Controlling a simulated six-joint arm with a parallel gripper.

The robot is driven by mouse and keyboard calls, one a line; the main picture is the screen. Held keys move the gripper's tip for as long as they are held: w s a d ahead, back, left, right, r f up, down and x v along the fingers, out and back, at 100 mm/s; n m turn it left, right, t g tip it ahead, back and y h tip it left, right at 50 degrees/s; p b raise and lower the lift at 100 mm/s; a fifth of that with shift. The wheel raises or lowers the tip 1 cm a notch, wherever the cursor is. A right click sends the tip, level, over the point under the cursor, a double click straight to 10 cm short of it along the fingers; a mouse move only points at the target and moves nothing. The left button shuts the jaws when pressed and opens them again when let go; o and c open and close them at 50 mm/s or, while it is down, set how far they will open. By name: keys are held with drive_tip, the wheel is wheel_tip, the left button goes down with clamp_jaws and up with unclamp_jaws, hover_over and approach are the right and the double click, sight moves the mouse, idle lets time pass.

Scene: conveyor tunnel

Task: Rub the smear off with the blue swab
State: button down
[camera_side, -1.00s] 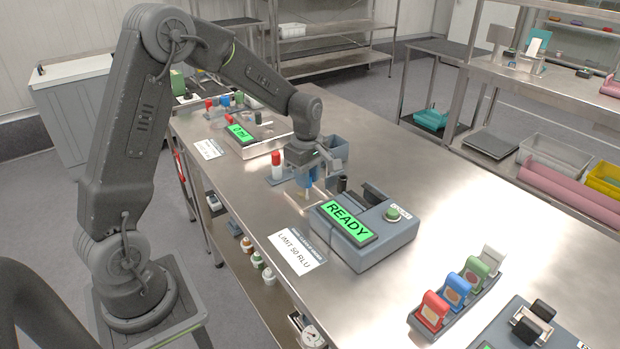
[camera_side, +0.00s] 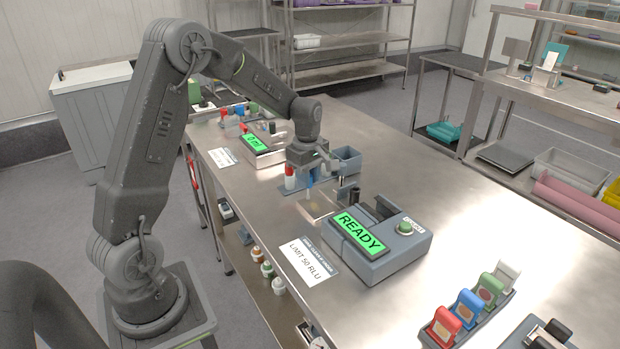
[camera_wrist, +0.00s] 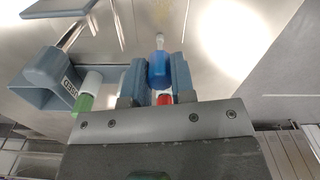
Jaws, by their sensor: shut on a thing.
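My gripper (camera_side: 309,168) is shut on the blue swab (camera_wrist: 157,67), which sits between the two grey-blue fingers in the wrist view. Its white tip (camera_wrist: 160,40) sticks out past the fingers, pointing toward the steel surface. A faint yellowish smear (camera_wrist: 170,16) shows on the steel beyond the tip, near the top of the wrist view. In the side view the swab is below my gripper, above a brownish patch on the bench. Whether the tip touches the surface is hard to tell.
A red-and-white swab (camera_side: 290,178) stands beside my gripper, and a white-and-green one (camera_wrist: 87,92) shows in the wrist view. A grey-blue bin (camera_side: 347,160) is just behind. The READY reader (camera_side: 385,240) stands to the right. Bare steel (camera_side: 430,180) lies farther right.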

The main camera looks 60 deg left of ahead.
drive_tip(key=shift+d, duration=3.45)
wheel_tip(320, 180, up, 6)
wheel_tip(320, 180, up, 3)
drive_tip(key=shift+r, duration=0.1)
